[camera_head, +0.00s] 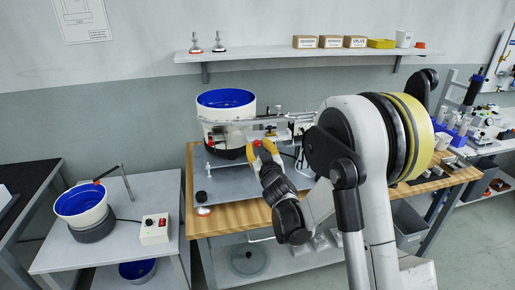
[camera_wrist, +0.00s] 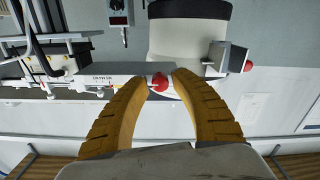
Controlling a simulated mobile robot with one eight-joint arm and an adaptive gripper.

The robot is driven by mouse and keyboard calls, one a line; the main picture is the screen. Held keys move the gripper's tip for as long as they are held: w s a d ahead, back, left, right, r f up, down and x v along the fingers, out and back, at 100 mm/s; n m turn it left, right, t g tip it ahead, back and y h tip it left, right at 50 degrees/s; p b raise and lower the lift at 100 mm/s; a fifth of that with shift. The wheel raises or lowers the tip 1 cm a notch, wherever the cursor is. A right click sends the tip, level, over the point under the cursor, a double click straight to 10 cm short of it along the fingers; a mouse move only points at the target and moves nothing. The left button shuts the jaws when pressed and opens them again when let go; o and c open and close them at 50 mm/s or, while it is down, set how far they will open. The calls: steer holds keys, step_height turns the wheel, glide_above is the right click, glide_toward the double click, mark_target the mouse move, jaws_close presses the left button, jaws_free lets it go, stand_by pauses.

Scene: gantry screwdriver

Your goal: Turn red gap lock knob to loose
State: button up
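The red knob (camera_wrist: 158,82) shows in the wrist view at the end of a grey labelled bar (camera_wrist: 110,70), beside the white feeder bowl body. My gripper (camera_wrist: 161,77) has two yellow ribbed fingers standing apart, with their tips on either side of the knob. The left tip looks very close to it, and a gap shows toward the right tip. I cannot tell whether either touches. In the head view my gripper (camera_head: 262,146) is in front of the blue-lined white bowl (camera_head: 226,112), with a bit of red between its tips. The knob's setting is not readable.
A second red knob (camera_wrist: 248,66) sits on a bracket right of the bowl body in the wrist view. A metal rail (camera_head: 250,121) runs close beside my gripper. The wooden bench (camera_head: 222,217) carries the machine. Boxes stand on a wall shelf (camera_head: 270,53) behind.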

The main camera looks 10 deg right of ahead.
steer(key=shift+w, duration=0.3)
jaws_close()
